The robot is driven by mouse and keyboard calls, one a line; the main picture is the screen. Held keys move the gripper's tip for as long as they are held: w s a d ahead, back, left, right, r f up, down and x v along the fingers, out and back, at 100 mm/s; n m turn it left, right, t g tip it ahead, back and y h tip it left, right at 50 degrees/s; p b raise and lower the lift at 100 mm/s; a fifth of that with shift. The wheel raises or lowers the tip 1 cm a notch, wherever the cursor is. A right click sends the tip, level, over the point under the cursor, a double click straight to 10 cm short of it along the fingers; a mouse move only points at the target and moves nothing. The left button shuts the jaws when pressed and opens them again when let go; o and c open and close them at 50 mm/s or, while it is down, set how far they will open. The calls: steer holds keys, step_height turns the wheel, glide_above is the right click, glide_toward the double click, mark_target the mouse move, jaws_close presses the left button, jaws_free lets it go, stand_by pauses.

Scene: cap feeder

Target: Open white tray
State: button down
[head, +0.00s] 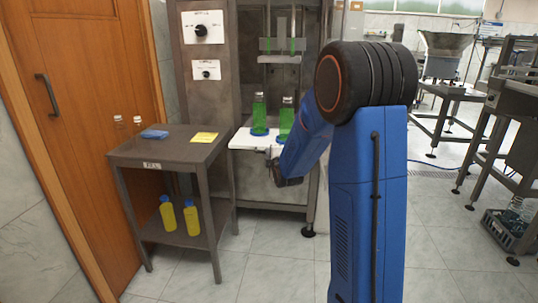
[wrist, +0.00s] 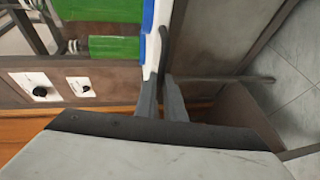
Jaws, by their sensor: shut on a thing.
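The white tray (head: 243,141) sits at the front of the grey machine, below its two rods, and its visible part juts out at the left. Two green bottles (head: 259,114) stand upright on it on blue bases. My gripper (head: 273,157) is at the tray's front edge, partly hidden by my blue arm in the head view. In the wrist view, my gripper's fingers (wrist: 162,88) are closed around the dark handle (wrist: 164,45) on the tray's front. The white tray edge (wrist: 148,42) and large green bottle sides show beside it.
A grey side table (head: 160,153) stands left of the machine with a blue cloth, yellow pad and clear bottles on top. Yellow bottles (head: 168,214) stand on its lower shelf. A wooden door (head: 88,90) is at far left. The tiled floor before the machine is clear.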

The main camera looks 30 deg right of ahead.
steer(key=shift+f, duration=0.1)
steer(key=c, duration=1.8)
jaws_free()
steer(key=shift+c, duration=0.2)
steer(key=v, duration=1.7)
steer(key=shift+s, duration=0.15)
steer(key=shift+a, duration=0.15)
steer(key=s+a+m+g+y, duration=0.1)
steer(key=s+a+m+g, duration=0.2)
steer(key=s, duration=0.8)
steer(key=s+a+f+m+g+y, duration=0.1)
steer(key=s+a+m+g, duration=0.3)
steer(key=s+m, duration=0.3)
steer(key=s+a+m+g+y, duration=0.1)
steer(key=s+a+m+g, duration=0.3)
steer(key=s, duration=1.3)
steer(key=shift+a+f+m, duration=0.2)
steer(key=shift+a+m, duration=0.2)
steer(key=shift+a, duration=0.5)
